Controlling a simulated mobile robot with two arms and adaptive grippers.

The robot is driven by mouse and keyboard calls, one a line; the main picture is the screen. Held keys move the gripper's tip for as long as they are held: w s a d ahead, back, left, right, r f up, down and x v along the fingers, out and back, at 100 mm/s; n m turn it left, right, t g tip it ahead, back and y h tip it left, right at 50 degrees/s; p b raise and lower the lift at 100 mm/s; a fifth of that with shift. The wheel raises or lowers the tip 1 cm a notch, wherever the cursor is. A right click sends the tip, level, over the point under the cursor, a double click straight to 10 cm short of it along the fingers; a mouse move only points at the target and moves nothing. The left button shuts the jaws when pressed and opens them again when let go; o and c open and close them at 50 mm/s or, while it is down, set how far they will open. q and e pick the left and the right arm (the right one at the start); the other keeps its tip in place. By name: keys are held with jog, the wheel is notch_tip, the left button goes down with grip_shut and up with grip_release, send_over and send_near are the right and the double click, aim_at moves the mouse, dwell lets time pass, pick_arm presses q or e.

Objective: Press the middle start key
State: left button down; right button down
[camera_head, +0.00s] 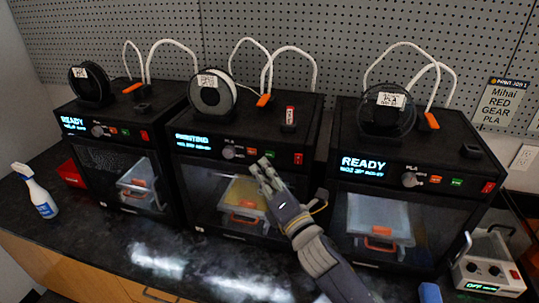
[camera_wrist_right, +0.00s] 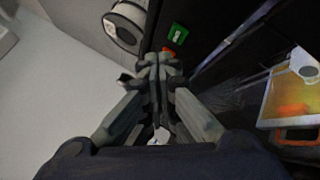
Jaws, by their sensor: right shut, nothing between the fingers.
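The middle printer (camera_head: 195,163) is a black box with a lit display (camera_head: 194,141) that appears to read PRINTING. Its front panel has a knob (camera_head: 228,152), an orange key (camera_head: 252,152) and a green key (camera_head: 268,155). My right gripper (camera_head: 264,165) is shut and empty, its tips at or just below these keys. In the right wrist view the closed fingertips (camera_wrist_right: 160,60) lie close to the orange key and the green key (camera_wrist_right: 177,33). The orange key is partly hidden by the fingers; I cannot tell whether they touch it. My left gripper is not in view.
A left printer (camera_head: 165,154) and a right printer (camera_head: 340,185), both showing READY, stand either side. A spray bottle (camera_head: 38,192) and red box (camera_head: 71,173) are at left. A control box (camera_head: 488,270) reading OFF and a blue object (camera_head: 430,292) are at front right.

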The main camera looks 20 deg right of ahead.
jog(key=shift+s+a, duration=0.7)
jog(key=shift+s, duration=0.35)
jog(key=shift+s+a, duration=0.65)
jog(key=shift+s, duration=0.35)
